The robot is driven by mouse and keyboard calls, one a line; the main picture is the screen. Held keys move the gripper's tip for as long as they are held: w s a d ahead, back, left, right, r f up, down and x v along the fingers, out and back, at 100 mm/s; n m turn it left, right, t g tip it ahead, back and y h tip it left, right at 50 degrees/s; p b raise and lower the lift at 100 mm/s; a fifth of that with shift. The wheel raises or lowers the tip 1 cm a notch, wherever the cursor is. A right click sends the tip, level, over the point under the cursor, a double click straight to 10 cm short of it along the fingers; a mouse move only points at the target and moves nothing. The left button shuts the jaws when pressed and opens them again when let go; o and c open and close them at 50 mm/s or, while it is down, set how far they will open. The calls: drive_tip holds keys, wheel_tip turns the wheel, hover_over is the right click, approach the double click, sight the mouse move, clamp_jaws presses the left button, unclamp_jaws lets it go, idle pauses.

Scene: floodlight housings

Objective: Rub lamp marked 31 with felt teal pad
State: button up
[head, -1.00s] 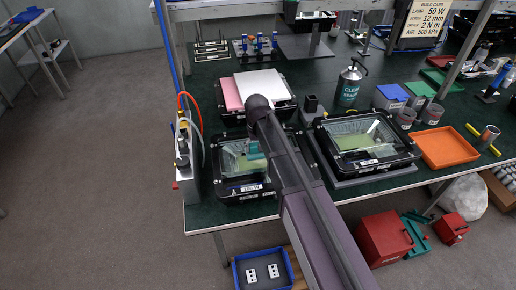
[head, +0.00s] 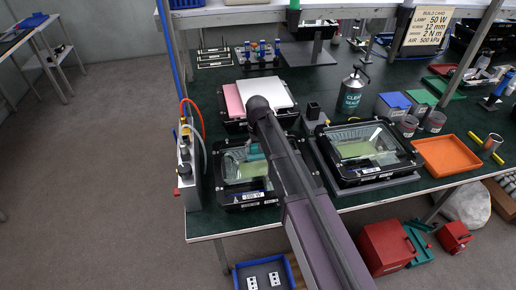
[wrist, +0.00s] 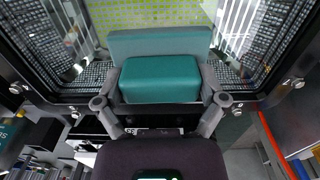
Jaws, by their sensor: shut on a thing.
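The teal pad (wrist: 160,72) is a block held between the two grey fingers of my gripper (wrist: 160,90) in the wrist view. A paler teal band, either its felt or a reflection, shows beyond it. In the head view the pad (head: 254,151) is over the glass of the front left lamp (head: 268,195), a black-framed floodlight housing with a yellow-green panel. I cannot tell whether the pad touches the glass. My arm hides part of this lamp. Its front label seems to give a wattage; no 31 is readable on any lamp.
A second lamp (head: 345,182) stands to the right, beyond my arm. Behind is a housing topped with pink and white sheets (head: 264,92). A dark bottle (head: 352,92), an orange tray (head: 447,156) and a fixture with a red hose (head: 186,160) stand around.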

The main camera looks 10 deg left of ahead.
drive_tip(key=shift+w+d+f, duration=0.1)
drive_tip(key=shift+w+d, duration=0.1)
drive_tip(key=shift+d, duration=0.35)
drive_tip(key=shift+w+d, duration=0.15)
drive_tip(key=shift+d, duration=0.35)
drive_tip(key=shift+s, duration=0.1)
drive_tip(key=shift+s+d, duration=0.35)
drive_tip(key=shift+s, duration=0.45)
drive_tip(key=shift+s+d, duration=0.3)
drive_tip(key=shift+s, duration=0.5)
drive_tip(key=shift+s, duration=0.1)
drive_tip(key=shift+s+d+f, duration=0.1)
drive_tip(key=shift+s+d, duration=0.3)
drive_tip(key=shift+s, duration=0.5)
drive_tip(key=shift+s+d, duration=0.35)
drive_tip(key=shift+s, duration=0.5)
drive_tip(key=shift+s, duration=0.1)
drive_tip(key=shift+s+d, duration=0.35)
drive_tip(key=shift+s, duration=0.45)
drive_tip(key=shift+s+d, duration=0.35)
drive_tip(key=shift+s, duration=0.4)
